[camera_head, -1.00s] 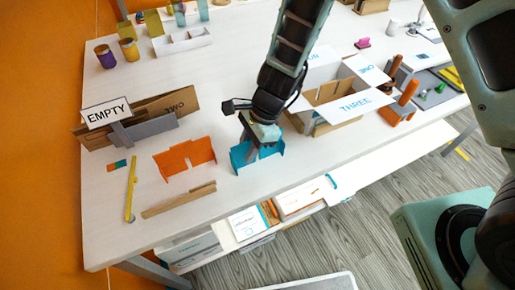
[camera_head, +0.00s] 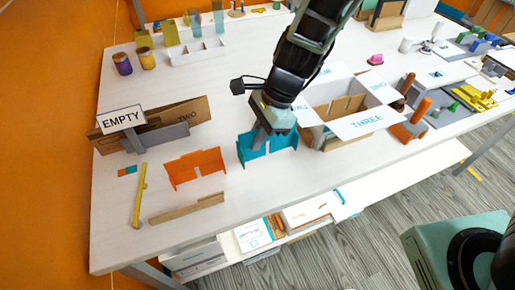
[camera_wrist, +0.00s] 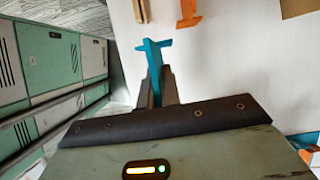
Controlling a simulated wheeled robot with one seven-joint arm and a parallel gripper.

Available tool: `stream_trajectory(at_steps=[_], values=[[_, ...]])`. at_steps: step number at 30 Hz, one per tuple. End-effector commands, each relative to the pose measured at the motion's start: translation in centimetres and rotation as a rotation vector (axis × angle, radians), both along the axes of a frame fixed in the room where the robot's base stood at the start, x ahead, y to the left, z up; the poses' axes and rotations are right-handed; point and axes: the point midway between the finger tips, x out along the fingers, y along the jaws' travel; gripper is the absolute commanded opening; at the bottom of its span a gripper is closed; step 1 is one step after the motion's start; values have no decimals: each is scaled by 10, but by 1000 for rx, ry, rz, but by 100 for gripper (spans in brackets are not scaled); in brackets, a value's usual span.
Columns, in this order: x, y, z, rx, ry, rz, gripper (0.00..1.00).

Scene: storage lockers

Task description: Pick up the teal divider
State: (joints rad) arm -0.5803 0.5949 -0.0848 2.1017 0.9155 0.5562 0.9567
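The teal divider (camera_head: 284,142) is a thin notched panel, held upright just above the white table. My gripper (camera_head: 262,134) reaches down onto its middle and covers part of its upper edge. In the wrist view the teal divider (camera_wrist: 153,55) shows edge-on between the two dark fingers of my gripper (camera_wrist: 158,88), which are closed against it. The finger pads and the exact contact are partly hidden.
An orange divider (camera_head: 195,168) stands to the left, with a wooden strip (camera_head: 187,208) in front of it. An open cardboard box (camera_head: 340,108) with dividers inside is close on the right. An EMPTY sign (camera_head: 122,118) stands at the left by brown and grey panels.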

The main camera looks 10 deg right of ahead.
Motion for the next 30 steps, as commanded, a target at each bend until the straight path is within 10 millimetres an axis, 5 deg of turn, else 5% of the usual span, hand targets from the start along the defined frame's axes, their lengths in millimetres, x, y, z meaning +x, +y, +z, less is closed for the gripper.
stream_trajectory(at_steps=[12,30], values=[[0,0,30,0,1,0,0],[0,0,43,0,0,0,0]])
